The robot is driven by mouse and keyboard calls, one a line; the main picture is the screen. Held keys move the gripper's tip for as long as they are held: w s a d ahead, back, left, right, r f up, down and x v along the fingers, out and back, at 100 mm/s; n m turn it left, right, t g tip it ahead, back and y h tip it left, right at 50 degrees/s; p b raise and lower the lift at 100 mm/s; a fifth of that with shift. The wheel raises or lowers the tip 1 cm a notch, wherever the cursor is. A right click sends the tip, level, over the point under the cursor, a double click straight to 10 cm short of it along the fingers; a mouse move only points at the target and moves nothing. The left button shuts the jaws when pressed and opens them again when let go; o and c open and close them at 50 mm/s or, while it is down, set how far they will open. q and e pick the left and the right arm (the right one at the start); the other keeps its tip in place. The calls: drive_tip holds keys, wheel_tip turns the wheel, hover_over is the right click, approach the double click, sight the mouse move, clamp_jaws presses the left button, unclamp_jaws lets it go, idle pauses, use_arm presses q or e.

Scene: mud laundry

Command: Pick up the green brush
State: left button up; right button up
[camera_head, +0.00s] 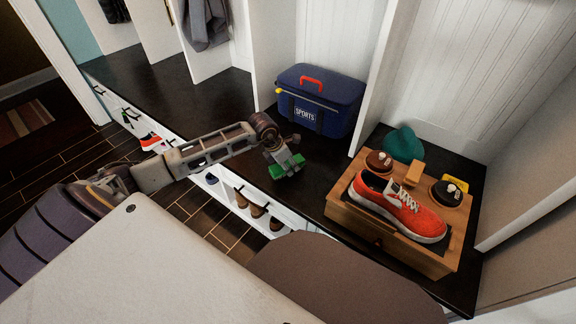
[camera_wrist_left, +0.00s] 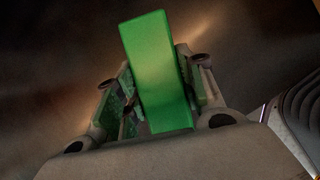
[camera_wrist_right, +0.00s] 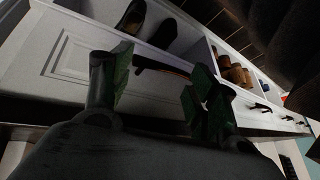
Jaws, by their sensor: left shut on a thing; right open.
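The green brush (camera_head: 287,166) is at the end of my left arm in the head view, over the dark bench top (camera_head: 330,190). My left gripper (camera_head: 283,161) is shut on it. In the left wrist view the green brush (camera_wrist_left: 158,70) stands out from between the two fingers of the left gripper (camera_wrist_left: 160,100). Whether the brush touches the bench I cannot tell. My right gripper (camera_wrist_right: 158,90) shows in the right wrist view with its fingers apart and nothing between them. It is in front of the white shoe cubbies and is not seen in the head view.
A blue sports bag (camera_head: 322,99) stands behind the brush. A wooden shoe-care box (camera_head: 352,218) with an orange shoe (camera_head: 398,207) on it and a teal cap (camera_head: 403,145) are to the right. White dividers rise from the bench. Shoes (camera_wrist_right: 235,72) fill cubbies below.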

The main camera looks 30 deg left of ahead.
use_arm(q)
wheel_tip(320, 180, up, 10)
drive_tip(key=p, duration=0.2)
drive_tip(key=shift+f+p, duration=0.15)
drive_tip(key=shift+p, duration=0.15)
use_arm(e)
wheel_tip(320, 180, up, 6)
drive_tip(key=d+g+h, duration=0.1)
drive_tip(key=d, duration=0.1)
drive_tip(key=shift+s+r, duration=0.2)
drive_tip(key=shift+s, duration=0.25)
use_arm(q)
drive_tip(key=o, duration=0.5)
drive_tip(key=c, duration=0.4)
drive_tip(key=shift+o, duration=0.2)
drive_tip(key=shift+w, duration=0.1)
use_arm(e)
drive_tip(key=shift+w+r, duration=0.1)
drive_tip(key=shift+r, duration=0.05)
